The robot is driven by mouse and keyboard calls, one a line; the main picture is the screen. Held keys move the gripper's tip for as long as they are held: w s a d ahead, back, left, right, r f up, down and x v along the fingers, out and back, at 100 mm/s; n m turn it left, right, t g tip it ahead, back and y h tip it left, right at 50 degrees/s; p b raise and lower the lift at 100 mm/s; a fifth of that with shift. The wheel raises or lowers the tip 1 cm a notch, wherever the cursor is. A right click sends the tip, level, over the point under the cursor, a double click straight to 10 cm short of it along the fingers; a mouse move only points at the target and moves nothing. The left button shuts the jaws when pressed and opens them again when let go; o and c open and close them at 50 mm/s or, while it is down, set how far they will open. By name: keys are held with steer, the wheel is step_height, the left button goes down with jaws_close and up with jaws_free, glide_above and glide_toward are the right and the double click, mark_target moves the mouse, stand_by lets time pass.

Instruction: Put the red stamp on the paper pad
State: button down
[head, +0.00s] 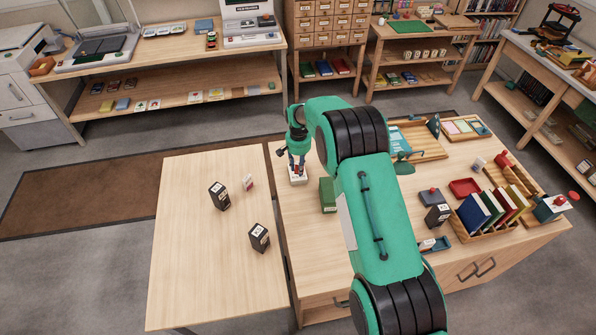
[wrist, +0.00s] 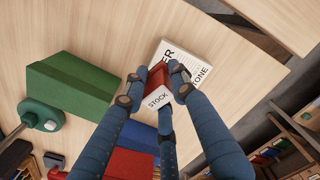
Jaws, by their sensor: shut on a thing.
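The red stamp (wrist: 157,77) is a red block with a white end lettered STOCK. My gripper (wrist: 158,82) is shut on it in the wrist view, with blue fingers on both sides. The white paper pad (wrist: 205,68), with black lettering, lies on the table behind the stamp in that view and is partly covered by it and a finger. In the head view my gripper (head: 297,168) points down over the pad (head: 298,180) near the table's left edge; the stamp is hard to make out there. I cannot tell whether stamp and pad touch.
A green box (head: 327,195) stands close to the right of the pad; it also shows in the wrist view (wrist: 68,88). A lower table (head: 185,270) at left holds black boxes (head: 219,196). Upright books (head: 478,210) and a red tray (head: 465,187) stand further right.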

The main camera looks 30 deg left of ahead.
steer(key=shift+w+a, duration=0.35)
steer(key=shift+f, duration=0.1)
steer(key=shift+f, duration=1.7)
steer(key=shift+f, duration=0.15)
steer(key=c, duration=1.4)
jaws_free()
steer(key=shift+r, duration=6.2)
